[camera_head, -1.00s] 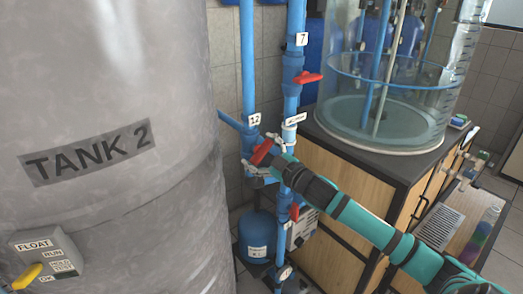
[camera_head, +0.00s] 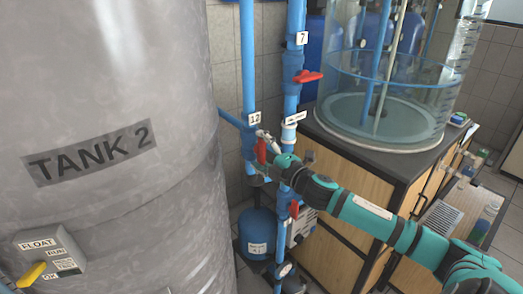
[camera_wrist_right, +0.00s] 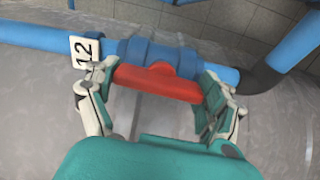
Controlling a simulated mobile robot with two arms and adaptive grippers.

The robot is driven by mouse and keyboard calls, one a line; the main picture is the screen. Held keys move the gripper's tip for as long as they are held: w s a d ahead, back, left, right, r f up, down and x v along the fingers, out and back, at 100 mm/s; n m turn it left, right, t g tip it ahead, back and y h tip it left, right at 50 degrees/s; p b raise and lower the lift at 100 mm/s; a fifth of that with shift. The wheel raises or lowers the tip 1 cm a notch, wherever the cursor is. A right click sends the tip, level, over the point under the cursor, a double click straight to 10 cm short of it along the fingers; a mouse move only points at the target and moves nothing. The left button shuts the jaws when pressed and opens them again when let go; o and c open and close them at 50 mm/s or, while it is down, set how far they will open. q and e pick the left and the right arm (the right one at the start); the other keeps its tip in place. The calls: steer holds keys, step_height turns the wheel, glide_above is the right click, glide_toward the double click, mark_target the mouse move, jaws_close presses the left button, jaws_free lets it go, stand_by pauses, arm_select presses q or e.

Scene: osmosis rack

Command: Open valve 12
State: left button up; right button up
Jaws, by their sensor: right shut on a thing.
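Valve 12 has a red handle (camera_head: 261,151) on a blue pipe, just below the white tag marked 12 (camera_head: 254,118). In the head view the handle now stands close to upright, in line with the vertical pipe. In the right wrist view the red handle (camera_wrist_right: 157,82) lies along the blue pipe beside the 12 tag (camera_wrist_right: 86,51). My right gripper (camera_head: 268,147) is at the handle, and its fingers (camera_wrist_right: 157,92) close on the handle's two ends. My left gripper is not in view.
The grey TANK 2 (camera_head: 100,90) fills the left. Another red handle (camera_head: 307,76) sits below tag 7 on the neighbouring pipe, and a lower red handle (camera_head: 294,209) is under my right arm. A clear tank (camera_head: 385,110) stands on a wooden cabinet (camera_head: 345,170) at right.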

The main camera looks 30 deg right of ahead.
steer(key=shift+n, duration=0.5)
steer(key=o, duration=1)
steer(key=shift+s+f, duration=0.1)
steer(key=shift+s, duration=0.5)
steer(key=s, duration=0.7)
steer(key=s+d, duration=0.1)
steer(key=s, duration=0.2)
steer(key=shift+s, duration=0.35)
